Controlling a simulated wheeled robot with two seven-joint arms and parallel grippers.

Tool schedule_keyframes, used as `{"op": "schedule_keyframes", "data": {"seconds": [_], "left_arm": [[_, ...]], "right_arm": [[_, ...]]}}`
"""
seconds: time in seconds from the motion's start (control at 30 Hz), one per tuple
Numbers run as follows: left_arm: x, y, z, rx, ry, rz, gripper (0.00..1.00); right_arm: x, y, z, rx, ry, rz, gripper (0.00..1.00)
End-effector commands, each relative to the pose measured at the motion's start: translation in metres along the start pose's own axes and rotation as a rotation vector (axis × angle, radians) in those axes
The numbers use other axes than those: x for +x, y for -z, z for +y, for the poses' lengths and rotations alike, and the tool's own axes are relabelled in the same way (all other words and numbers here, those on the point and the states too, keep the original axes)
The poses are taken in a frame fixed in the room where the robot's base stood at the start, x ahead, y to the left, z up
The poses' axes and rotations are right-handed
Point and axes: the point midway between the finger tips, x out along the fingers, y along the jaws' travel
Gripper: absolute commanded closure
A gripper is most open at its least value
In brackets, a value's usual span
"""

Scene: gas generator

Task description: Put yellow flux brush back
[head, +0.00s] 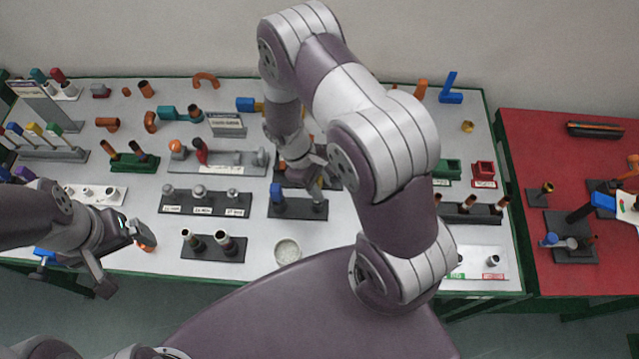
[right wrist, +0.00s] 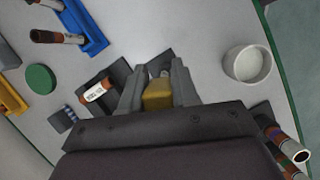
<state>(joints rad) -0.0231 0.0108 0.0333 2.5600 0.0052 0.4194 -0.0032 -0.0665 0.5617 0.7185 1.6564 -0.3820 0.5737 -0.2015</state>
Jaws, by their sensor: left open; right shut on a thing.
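My right gripper (head: 308,176) reaches down over the middle of the white table, largely covered by my own arm. In the right wrist view the gripper (right wrist: 158,82) is shut on the yellow flux brush (right wrist: 157,96). The brush's lower end is hard to make out. A dark stand (head: 303,209) with an upright blue piece (head: 277,195) is just below the gripper in the head view. I cannot tell whether the brush touches the stand. My left gripper (head: 135,236) is open and empty at the table's front left.
A white round cup (head: 287,252) stands near the front edge; it also shows in the right wrist view (right wrist: 247,66). A dark rack of fittings (head: 206,202) is left of the stand. Several other racks crowd the table. A red table (head: 530,135) adjoins at right.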

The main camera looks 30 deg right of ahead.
Motion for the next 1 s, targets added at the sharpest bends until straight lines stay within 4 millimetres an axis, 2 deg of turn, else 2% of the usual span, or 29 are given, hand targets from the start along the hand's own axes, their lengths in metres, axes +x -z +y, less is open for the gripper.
{"op": "schedule_keyframes", "data": {"seconds": [1.0], "left_arm": [[0.024,-0.003,0.0,0.0,0.0,0.0,0.03]], "right_arm": [[0.029,0.012,0.0,0.0,0.0,0.001,0.92]]}}
